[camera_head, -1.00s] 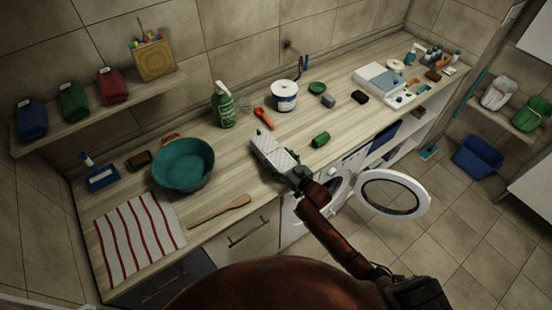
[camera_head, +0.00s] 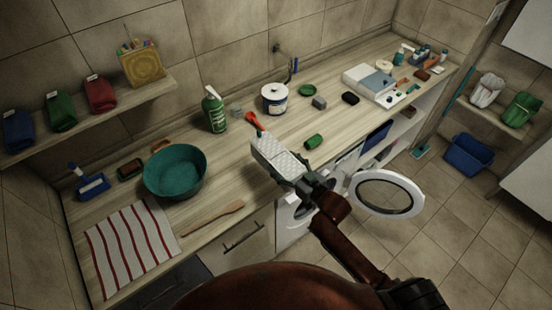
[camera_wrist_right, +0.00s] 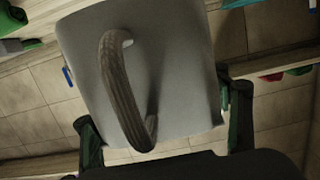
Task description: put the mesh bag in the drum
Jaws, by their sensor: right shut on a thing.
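The drum (camera_head: 293,213) behind is mostly hidden by my right arm. My left gripper is not in view.
The open door juts over the floor. A blue bin (camera_head: 468,155) stands at right.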

